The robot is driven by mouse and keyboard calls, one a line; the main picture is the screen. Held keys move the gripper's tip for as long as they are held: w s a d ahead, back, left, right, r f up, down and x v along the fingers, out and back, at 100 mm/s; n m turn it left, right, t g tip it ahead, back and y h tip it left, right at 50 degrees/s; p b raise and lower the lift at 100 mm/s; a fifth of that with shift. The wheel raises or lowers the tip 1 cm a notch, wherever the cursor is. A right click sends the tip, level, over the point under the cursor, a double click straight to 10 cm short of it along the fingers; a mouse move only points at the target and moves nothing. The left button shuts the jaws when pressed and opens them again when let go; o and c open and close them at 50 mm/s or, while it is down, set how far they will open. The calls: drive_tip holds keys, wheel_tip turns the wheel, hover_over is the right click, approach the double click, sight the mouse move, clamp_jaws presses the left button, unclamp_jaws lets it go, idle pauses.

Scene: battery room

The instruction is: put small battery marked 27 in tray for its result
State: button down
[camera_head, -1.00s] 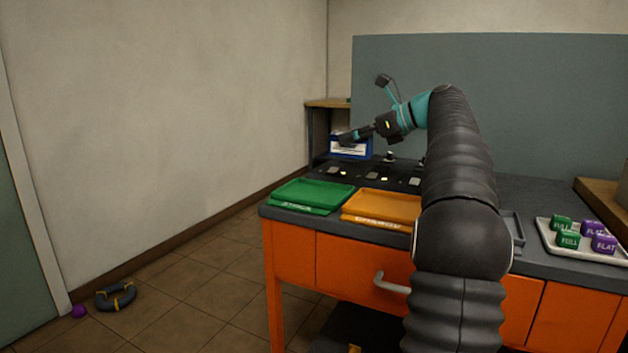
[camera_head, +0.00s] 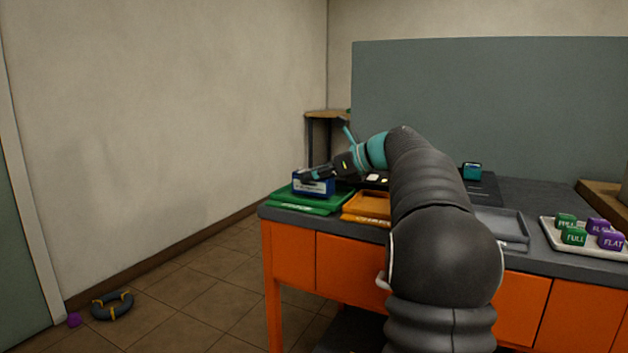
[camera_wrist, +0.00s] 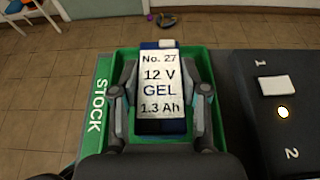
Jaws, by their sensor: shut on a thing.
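The small battery marked No. 27 (camera_wrist: 160,85) is blue with a white label reading 12 V GEL 1.3 Ah. My gripper (camera_wrist: 160,105) is shut on its sides in the wrist view. In the head view the battery (camera_head: 314,186) is over the green tray (camera_head: 292,203), held by my gripper (camera_head: 310,176). The green tray reads STOCK in the wrist view (camera_wrist: 99,95). I cannot tell whether the battery touches the tray floor. An orange tray (camera_head: 367,204) stands to the right of it, partly hidden by my arm. A grey tray (camera_head: 503,226) is further right.
A black test board with numbered spots (camera_wrist: 275,100) lies beside the green tray. A teal block (camera_head: 472,171) stands at the back of the bench. A white tray (camera_head: 562,240) holds green FULL and purple FLAT blocks at right. A dark ring (camera_head: 112,306) lies on the floor.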

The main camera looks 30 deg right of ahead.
drive_tip(key=shift+f, duration=0.25)
drive_tip(key=c, duration=0.6)
unclamp_jaws()
drive_tip(key=shift+f, duration=0.1)
drive_tip(key=shift+r, duration=0.2)
drive_tip(key=p+v, duration=0.1)
drive_tip(key=v, duration=1.1)
drive_tip(key=shift+f, duration=0.1)
